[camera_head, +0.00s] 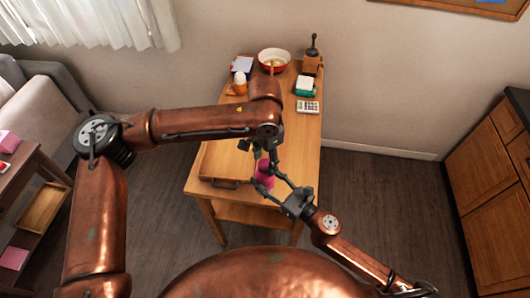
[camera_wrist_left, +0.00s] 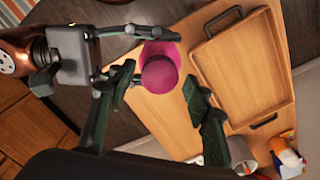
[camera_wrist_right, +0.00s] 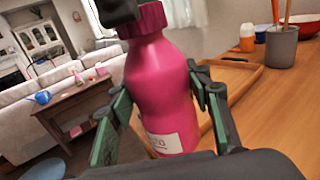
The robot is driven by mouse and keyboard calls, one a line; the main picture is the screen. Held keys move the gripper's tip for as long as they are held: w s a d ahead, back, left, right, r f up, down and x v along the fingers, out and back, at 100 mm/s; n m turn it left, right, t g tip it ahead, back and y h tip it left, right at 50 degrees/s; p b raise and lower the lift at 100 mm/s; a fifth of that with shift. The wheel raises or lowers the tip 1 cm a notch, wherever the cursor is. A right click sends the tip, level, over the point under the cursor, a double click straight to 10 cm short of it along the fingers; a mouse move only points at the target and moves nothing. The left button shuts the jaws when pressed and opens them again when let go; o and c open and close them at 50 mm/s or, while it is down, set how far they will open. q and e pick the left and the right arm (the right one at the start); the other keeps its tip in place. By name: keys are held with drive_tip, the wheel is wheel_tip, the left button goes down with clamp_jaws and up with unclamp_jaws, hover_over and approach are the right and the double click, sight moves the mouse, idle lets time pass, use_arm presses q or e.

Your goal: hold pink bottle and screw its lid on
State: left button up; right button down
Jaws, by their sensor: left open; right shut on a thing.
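The pink bottle (camera_wrist_right: 163,95) stands roughly upright near the table's front edge; it also shows in the head view (camera_head: 264,174). My right gripper (camera_wrist_right: 158,108) is shut on its body, a finger on either side. The pink lid (camera_wrist_left: 158,74) sits at the bottle's top, seen from above in the left wrist view. How tightly it sits cannot be told. My left gripper (camera_wrist_left: 160,80) is open above the bottle, its fingers on either side of the lid. A dark part of it hides the lid's upper edge in the right wrist view.
A wooden tray (camera_wrist_left: 281,70) with dark handles lies on the wooden table (camera_head: 300,128) beside the bottle. Farther back are a red and white bowl (camera_head: 274,55), an orange and white bottle (camera_head: 240,84), a grinder (camera_head: 312,60) and a calculator-like object (camera_head: 308,107).

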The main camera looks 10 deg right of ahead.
use_arm(q)
drive_tip(key=shift+f, duration=0.5)
drive_tip(key=shift+c, duration=0.5)
drive_tip(key=c, duration=1.1)
drive_tip(key=shift+m, duration=0.9)
drive_tip(key=o, duration=1.3)
